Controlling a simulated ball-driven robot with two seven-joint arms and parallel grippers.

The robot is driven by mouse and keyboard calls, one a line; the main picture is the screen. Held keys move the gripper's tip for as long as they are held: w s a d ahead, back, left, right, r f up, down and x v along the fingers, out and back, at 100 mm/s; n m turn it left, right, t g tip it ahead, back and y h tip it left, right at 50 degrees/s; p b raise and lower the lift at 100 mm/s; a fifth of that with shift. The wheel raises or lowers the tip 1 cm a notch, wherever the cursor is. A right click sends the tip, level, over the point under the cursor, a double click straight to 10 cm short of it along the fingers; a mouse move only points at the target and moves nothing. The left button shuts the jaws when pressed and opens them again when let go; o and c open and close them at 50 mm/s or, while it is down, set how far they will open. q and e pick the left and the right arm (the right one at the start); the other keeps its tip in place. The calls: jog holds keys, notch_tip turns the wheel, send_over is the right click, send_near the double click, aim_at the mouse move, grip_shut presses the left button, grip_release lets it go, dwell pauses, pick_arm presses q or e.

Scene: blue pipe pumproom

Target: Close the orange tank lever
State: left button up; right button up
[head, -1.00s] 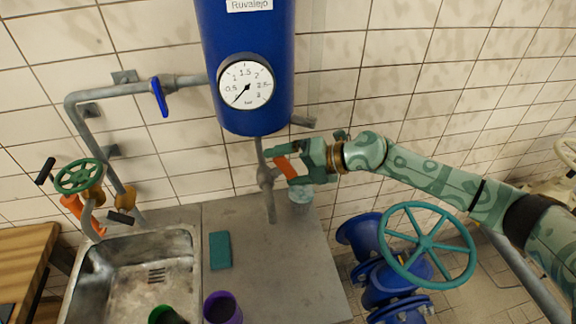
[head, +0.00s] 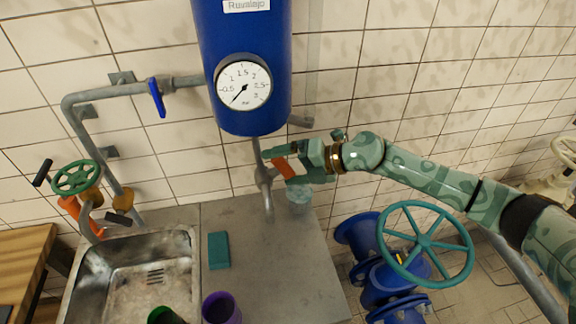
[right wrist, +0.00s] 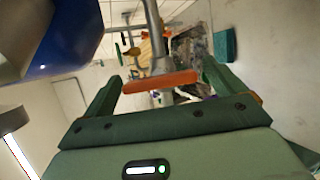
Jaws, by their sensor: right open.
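The orange lever (head: 284,168) sits on the grey pipe valve (head: 264,176) under the blue tank (head: 243,60). In the right wrist view the orange lever (right wrist: 160,82) lies crosswise between the two open green fingers. My right gripper (head: 277,165) is open around the lever, with one finger on each side; I cannot tell whether either finger touches it. The same right gripper (right wrist: 160,85) shows in the wrist view. My left gripper is not in view.
A steel sink (head: 195,262), a teal sponge (head: 219,250) and a purple cup (head: 222,308) are at the lower left. A glass (head: 299,197) stands on the counter just below my right gripper. A teal handwheel (head: 425,243) on blue pipework is below my right arm.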

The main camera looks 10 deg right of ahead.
jog(key=b+v, duration=0.3)
jog(key=v, duration=1.3)
jog(key=shift+d, duration=0.15)
